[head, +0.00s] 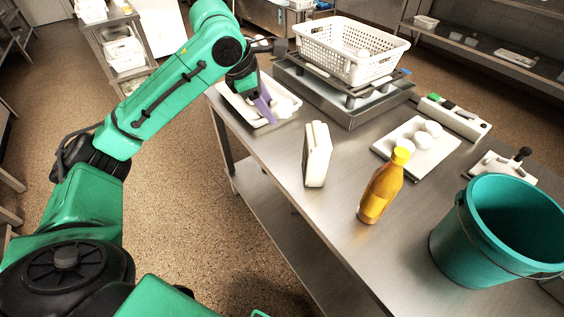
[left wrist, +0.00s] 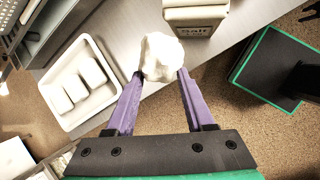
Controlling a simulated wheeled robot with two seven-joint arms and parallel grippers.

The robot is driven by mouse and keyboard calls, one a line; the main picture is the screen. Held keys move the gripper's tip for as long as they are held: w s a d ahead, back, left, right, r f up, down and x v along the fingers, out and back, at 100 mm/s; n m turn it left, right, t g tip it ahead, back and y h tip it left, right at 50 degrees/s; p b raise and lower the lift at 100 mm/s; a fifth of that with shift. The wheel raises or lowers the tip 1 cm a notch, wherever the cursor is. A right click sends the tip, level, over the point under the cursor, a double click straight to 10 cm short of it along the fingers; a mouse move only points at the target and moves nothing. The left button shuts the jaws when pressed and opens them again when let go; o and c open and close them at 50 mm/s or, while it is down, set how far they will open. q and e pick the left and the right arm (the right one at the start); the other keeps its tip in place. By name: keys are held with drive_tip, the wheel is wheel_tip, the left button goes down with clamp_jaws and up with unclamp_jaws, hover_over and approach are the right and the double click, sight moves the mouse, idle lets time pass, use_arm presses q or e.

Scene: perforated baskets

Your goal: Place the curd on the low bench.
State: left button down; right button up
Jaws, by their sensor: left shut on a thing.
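The curd, a lumpy white ball, sits between the purple fingertips in the left wrist view (left wrist: 162,57). My left gripper (left wrist: 160,82) is shut on it. In the head view my left gripper (head: 266,112) points down at the far left end of the steel table (head: 270,148), over a white tray (head: 236,103). A white lump (head: 286,105) shows beside its fingers there; I cannot tell if it is the held curd or the tray's contents. Which surface is the low bench is not clear. My right gripper is not in view.
The table holds a white carton (head: 317,155), marked salt in the left wrist view (left wrist: 195,16), a yellow-capped bottle (head: 381,186), a teal bucket (head: 448,240), a board (head: 436,158) with white balls, and a perforated basket (head: 340,62) on a scale. A rack (head: 97,28) stands back left.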

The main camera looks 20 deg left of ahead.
use_arm(q)
drive_tip(key=b, duration=0.1)
hover_over(275, 166)
drive_tip(key=s, duration=0.2)
wheel_tip(275, 166, down, 9)
drive_tip(key=f, duration=0.2)
drive_tip(key=f+b, duration=0.1)
drive_tip(key=f, duration=0.5)
drive_tip(key=shift+w+a, duration=0.35)
drive_tip(key=shift+a, duration=0.05)
drive_tip(key=shift+f, duration=0.2)
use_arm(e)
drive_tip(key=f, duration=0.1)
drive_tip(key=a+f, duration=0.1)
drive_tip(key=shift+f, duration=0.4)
use_arm(q)
drive_tip(key=shift+s+f, duration=0.1)
drive_tip(key=shift+f, duration=0.15)
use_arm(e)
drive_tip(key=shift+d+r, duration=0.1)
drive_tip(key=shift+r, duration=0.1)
